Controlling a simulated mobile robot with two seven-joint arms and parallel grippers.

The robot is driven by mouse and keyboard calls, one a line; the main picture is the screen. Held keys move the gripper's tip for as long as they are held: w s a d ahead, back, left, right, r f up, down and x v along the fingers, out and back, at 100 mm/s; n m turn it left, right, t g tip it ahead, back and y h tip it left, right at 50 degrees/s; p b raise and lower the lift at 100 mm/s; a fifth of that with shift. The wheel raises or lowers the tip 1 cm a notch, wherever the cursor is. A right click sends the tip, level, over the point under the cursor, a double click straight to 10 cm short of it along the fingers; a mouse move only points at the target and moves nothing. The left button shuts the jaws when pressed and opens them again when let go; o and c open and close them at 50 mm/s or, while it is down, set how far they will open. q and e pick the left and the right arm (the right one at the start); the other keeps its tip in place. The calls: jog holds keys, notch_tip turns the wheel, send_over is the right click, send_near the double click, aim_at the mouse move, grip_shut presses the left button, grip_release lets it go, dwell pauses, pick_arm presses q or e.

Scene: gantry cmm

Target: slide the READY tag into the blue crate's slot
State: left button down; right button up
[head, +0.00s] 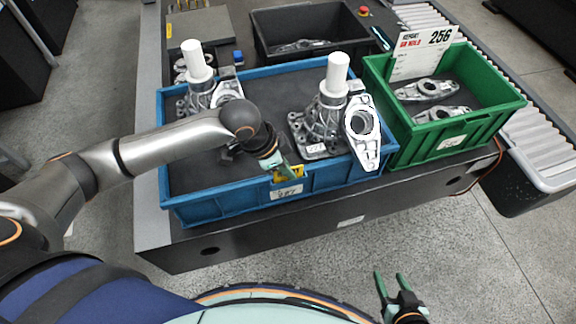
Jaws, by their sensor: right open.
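The blue crate (225,201) stands on the dark bench and carries a white label (287,192) on its front wall. A small yellow tag with dark print (297,171), apparently the READY tag, is at the upper part of that wall, just above the label. My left gripper (288,172) reaches over the crate to the front wall, its green fingers close together on the tag. The fingers cover part of the tag and hide its seating in the slot. My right gripper (391,276) is open and empty, low in front of the bench.
The blue crate holds metal castings with white cylinders (336,75); one flat bracket (361,130) overlaps its right side. A green crate (447,145) with brackets and a white card marked 256 (424,50) stands close right. A black bin (310,30) is behind. Floor in front is clear.

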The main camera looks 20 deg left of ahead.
pick_arm(q)
jog(key=shift+f, duration=0.1)
jog(key=c, duration=1)
grip_release()
jog(key=shift+o, duration=0.4)
jog(key=shift+o, duration=1)
jog(key=shift+r, duration=3.55)
jog(key=shift+d, duration=0.1)
